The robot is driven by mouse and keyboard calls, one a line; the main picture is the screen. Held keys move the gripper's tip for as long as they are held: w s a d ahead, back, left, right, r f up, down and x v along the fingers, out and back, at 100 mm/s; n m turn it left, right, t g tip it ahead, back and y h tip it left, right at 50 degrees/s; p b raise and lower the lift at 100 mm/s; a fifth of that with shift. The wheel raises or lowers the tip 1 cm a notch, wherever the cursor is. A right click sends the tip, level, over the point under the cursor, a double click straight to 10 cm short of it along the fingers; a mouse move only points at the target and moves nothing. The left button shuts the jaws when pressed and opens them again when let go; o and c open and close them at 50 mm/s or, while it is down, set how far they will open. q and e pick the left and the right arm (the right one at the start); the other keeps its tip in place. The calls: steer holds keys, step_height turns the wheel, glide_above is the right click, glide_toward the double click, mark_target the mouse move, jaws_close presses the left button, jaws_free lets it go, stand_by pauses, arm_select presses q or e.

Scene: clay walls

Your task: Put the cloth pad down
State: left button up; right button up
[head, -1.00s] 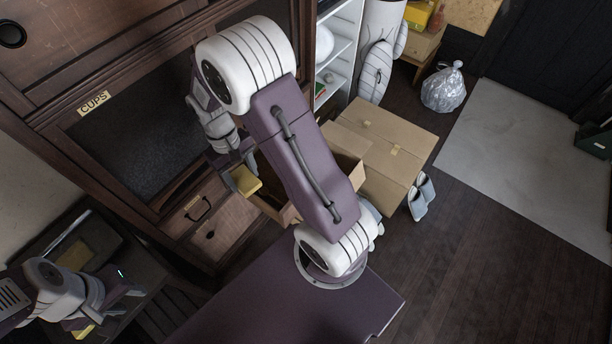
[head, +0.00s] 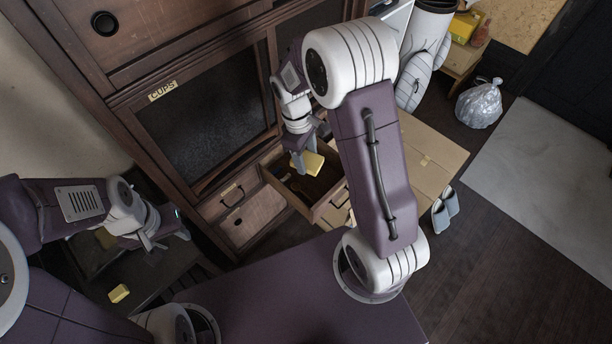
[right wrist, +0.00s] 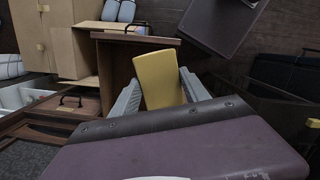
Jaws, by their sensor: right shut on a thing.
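The yellow cloth pad (head: 309,163) is held in my right gripper (head: 302,160), above the open wooden drawer (head: 322,206). In the right wrist view, the pad (right wrist: 160,80) stands between the two grey fingers of my right gripper (right wrist: 160,97). The drawer (right wrist: 120,58) shows behind it there. The pad looks clear of the drawer floor, but the gap is hard to judge. My left gripper (head: 160,238) hangs at the left, over a dark stand, away from the pad. Its jaw opening is not clear.
A yellow block (head: 119,293) lies on the dark stand at lower left. The cabinet with the CUPS label (head: 162,91) rises behind the drawer. A cardboard box (head: 428,160) stands right of it, with slippers (head: 445,208) beside it on the floor.

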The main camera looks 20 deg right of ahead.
steer(key=w+d+f+n+t+b, duration=0.1)
steer(key=w+d+n, duration=0.15)
steer(key=n, duration=0.45)
steer(key=n+t+b, duration=0.1)
steer(key=n+b, duration=0.6)
steer(key=b, duration=0.8)
glide_above(323, 176)
steer(key=f, duration=2.2)
steer(key=shift+s+a, duration=0.1)
steer(key=shift+a, duration=0.2)
step_height(323, 176, down, 4)
steer(key=shift+r+b, duration=0.1)
steer(key=shift+b, duration=0.75)
steer(key=shift+r, duration=0.1)
